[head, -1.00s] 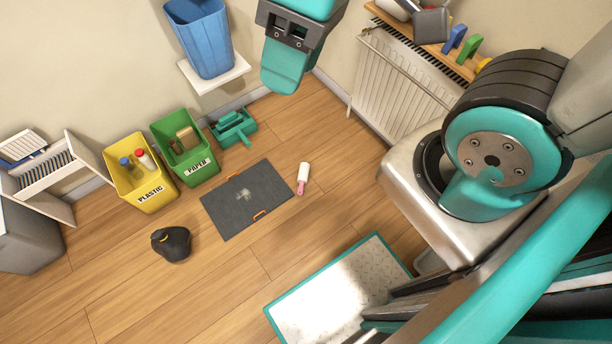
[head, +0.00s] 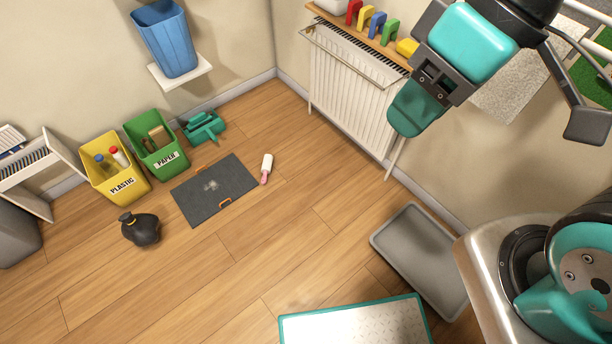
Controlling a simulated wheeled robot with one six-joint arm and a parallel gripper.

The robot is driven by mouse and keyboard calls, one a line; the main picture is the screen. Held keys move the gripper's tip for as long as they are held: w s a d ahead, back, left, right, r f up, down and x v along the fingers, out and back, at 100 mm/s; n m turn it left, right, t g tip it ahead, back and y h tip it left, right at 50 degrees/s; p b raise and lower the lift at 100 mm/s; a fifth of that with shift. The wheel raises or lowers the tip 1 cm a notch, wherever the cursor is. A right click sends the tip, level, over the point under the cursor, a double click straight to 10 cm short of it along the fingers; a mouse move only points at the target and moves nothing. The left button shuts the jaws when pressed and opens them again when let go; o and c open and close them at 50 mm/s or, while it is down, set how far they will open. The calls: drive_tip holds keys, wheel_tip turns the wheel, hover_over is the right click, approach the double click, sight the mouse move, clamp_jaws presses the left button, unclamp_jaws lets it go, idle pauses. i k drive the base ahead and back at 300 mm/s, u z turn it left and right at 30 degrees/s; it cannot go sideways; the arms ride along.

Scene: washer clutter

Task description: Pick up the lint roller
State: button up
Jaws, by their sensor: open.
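The lint roller (head: 267,165) lies on the wooden floor just right of the dark grey mat. It has a white roller head toward the back and a pink handle toward the front. Nothing covers it. My gripper (head: 596,95) is high at the upper right of the head view, far from the lint roller. Its fingers are spread and partly cut off by the frame edge. It is open, and I see nothing held.
A dark mat (head: 205,205), black rounded object (head: 141,229), yellow bin (head: 118,187), green bin (head: 158,160) and teal dustpan-like item (head: 203,128) surround the left floor. A radiator (head: 350,85) stands behind. A grey tray (head: 385,243) lies right. Floor front of the roller is clear.

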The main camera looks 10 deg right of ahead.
sight(266, 166)
drive_tip(key=u, duration=1.25)
drive_tip(key=i, duration=1.45)
drive_tip(key=z, duration=0.35)
drive_tip(key=i, duration=0.5)
drive_tip(key=z, duration=0.5)
